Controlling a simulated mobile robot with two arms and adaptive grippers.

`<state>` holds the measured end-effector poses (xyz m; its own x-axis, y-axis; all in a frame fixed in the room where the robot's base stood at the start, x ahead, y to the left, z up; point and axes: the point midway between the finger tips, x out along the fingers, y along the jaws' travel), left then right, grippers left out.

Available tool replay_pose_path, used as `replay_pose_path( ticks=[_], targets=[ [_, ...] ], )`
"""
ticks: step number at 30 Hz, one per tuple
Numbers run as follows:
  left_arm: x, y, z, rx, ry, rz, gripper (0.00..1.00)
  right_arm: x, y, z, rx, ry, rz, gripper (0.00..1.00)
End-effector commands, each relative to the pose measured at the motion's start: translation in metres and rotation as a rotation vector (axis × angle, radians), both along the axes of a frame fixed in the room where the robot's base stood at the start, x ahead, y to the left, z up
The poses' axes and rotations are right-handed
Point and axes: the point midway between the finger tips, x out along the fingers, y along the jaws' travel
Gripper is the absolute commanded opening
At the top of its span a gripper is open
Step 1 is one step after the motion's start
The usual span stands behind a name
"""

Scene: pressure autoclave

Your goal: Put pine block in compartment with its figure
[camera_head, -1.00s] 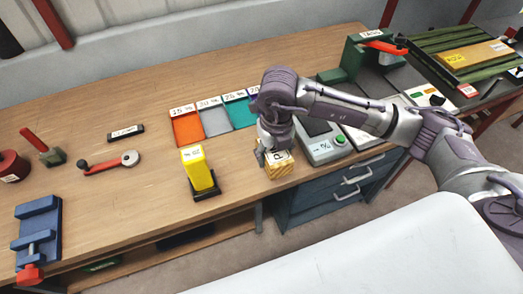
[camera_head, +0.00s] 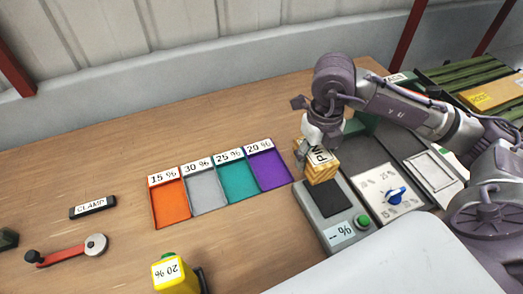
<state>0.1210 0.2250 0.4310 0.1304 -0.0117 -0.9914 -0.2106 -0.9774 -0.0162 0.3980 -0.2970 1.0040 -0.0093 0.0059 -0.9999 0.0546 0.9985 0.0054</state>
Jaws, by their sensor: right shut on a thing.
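My right gripper (camera_head: 309,146) is shut on the pine block (camera_head: 322,170), a light wooden block with a "PIN…" label partly readable. It holds the block over the back end of a grey device (camera_head: 338,236) with a dark plate and a "-- %" display. I cannot tell whether the block touches the device. Left of it are joined compartments: orange "15 %" (camera_head: 170,205), grey "30 %" (camera_head: 206,190), teal "25 %" (camera_head: 238,182) and purple "20 %" (camera_head: 269,170). All look empty. My left gripper is out of view.
A yellow device (camera_head: 176,275) at the front shows an upside-down figure that looks like "20 %". A dial panel (camera_head: 388,195) with a blue knob stands right of the grey device. A "CLAMP" plate (camera_head: 92,208) and red lever (camera_head: 65,253) lie left. The table behind the compartments is clear.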

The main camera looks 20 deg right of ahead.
Motion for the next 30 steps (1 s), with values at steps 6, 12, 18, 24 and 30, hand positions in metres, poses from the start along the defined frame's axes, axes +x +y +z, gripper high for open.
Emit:
replay_pose_path(
  ticks=[6,12,18,24,30],
  targets=[
    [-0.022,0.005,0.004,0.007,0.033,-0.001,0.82,0.013,0.005,-0.007,0.003,0.0,-0.001,0.2],
    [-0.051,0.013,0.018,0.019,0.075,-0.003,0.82,0.051,0.032,-0.033,0.004,0.001,-0.002,0.2],
    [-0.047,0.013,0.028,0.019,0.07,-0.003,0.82,0.084,0.052,-0.058,0.0,-0.001,-0.003,0.2],
    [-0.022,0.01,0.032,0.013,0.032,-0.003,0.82,0.095,0.059,-0.07,-0.002,-0.001,-0.002,0.2],
    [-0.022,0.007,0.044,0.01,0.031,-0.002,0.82,0.094,0.059,-0.097,-0.003,0.002,-0.004,0.2]
  ],
)
